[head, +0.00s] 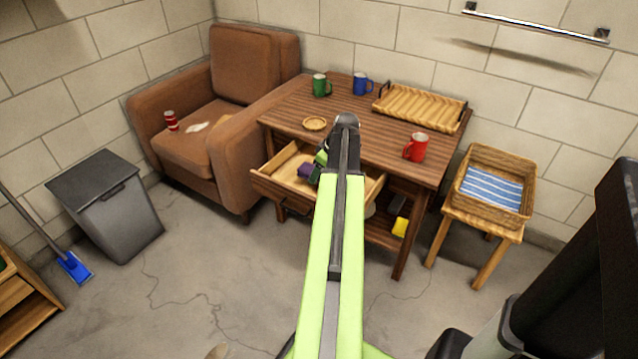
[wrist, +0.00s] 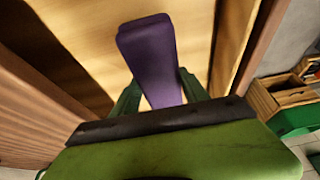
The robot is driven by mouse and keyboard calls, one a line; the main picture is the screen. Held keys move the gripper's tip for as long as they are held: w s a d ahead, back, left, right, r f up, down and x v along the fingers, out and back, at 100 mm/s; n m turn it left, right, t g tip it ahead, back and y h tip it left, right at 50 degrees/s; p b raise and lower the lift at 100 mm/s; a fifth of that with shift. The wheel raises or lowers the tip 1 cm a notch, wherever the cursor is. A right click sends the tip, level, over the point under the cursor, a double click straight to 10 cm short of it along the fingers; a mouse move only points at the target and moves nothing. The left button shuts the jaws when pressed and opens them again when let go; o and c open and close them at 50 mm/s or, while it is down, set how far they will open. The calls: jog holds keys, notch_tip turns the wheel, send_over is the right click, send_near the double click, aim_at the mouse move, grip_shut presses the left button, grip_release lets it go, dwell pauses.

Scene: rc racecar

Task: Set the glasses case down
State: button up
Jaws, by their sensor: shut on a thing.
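The glasses case (wrist: 150,55) is purple and long. In the wrist view it is held between the green fingers of my gripper (wrist: 158,95), which is shut on it. Behind it in that view is the light wood of the open drawer (wrist: 85,50). In the head view the purple case (head: 306,170) shows beside my gripper (head: 321,160), at the drawer (head: 278,180) under the table top. My arm hides part of the drawer. I cannot tell whether the case touches the drawer's bottom.
On the table (head: 285,110) are a green mug (head: 320,86), a blue mug (head: 361,84), a red mug (head: 416,147), a small round dish (head: 315,124) and a wicker tray (head: 420,105). A basket (head: 487,207) stands at right, an armchair (head: 200,140) at left.

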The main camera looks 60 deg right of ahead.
notch_tip(320, 180, down, 4)
jog(key=b, duration=0.2)
jog(key=shift+r+b, duration=0.15)
jog(key=shift+b, duration=0.15)
jog(key=shift+r, duration=0.25)
jog(key=shift+f, duration=0.2)
jog(key=o, duration=1.4)
jog(key=shift+s+r+p, duration=0.1)
jog(key=shift+r+p, duration=0.5)
jog(key=shift+p, duration=0.05)
jog(key=p+v, duration=1)
jog(key=v, duration=0.1)
jog(key=shift+s+r, duration=0.1)
jog(key=shift+r, duration=0.1)
jog(key=shift+f, duration=0.1)
